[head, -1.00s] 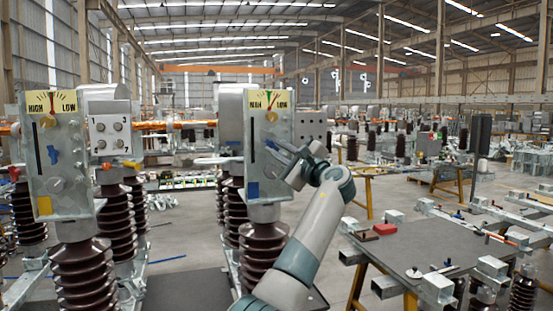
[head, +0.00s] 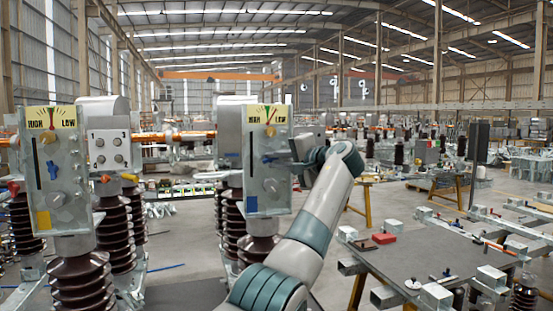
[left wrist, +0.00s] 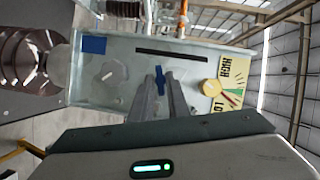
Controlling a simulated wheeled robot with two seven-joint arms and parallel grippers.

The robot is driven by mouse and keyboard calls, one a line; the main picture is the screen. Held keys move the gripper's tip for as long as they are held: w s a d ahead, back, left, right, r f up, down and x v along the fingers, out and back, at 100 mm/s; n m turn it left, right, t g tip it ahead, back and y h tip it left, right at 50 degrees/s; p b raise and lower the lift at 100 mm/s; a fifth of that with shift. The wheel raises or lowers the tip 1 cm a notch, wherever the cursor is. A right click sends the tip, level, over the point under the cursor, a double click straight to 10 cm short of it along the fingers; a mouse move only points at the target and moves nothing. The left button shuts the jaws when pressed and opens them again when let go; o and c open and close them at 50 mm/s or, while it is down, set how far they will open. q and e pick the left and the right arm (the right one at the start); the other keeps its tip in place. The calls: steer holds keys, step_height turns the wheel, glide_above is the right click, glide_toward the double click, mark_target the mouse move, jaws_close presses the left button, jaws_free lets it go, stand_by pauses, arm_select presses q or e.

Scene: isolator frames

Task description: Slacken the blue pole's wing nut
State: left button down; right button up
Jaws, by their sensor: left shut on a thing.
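The blue pole is the right-hand one, with a grey panel (head: 283,200) and a blue square (head: 251,204) near its foot. In the left wrist view the panel (left wrist: 200,110) lies sideways with its blue square (left wrist: 93,45). Its blue wing nut (left wrist: 159,84) sits between my fingers. My left gripper (head: 278,158) reaches the panel from the right in the head view. In the left wrist view my left gripper (left wrist: 161,78) is shut on the wing nut, the fingers partly covering it. My right gripper is not in view.
A second pole's panel (head: 72,190), with a yellow square (head: 43,220) and its own blue wing nut (head: 52,169), stands at left. Round knobs sit above and below the held nut. A grey-topped worktable (head: 400,262) is at right; open floor lies behind it.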

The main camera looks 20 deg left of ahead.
arm_select(q)
steer(key=n+h, duration=0.2)
steer(key=n, duration=0.1)
steer(key=shift+r+n, duration=0.1)
steer(key=shift+n, duration=0.2)
steer(key=n+h, duration=0.2)
steer(key=n, duration=0.1)
steer(key=shift+s+a+t, duration=0.15)
steer(key=shift+a+t, duration=0.05)
steer(key=shift+t, duration=0.1)
steer(key=shift+n, duration=0.3)
steer(key=c, duration=1.7)
jaws_free()
steer(key=shift+r, duration=0.1)
steer(key=shift+c, duration=0.2)
steer(key=shift+s+d+r+b, duration=0.15)
steer(key=shift+s+d+b, duration=0.15)
steer(key=shift+b, duration=0.25)
steer(key=b+v, duration=0.6)
steer(key=v, duration=1)
steer(key=shift+s+r+b, duration=0.2)
steer(key=shift+b, duration=0.1)
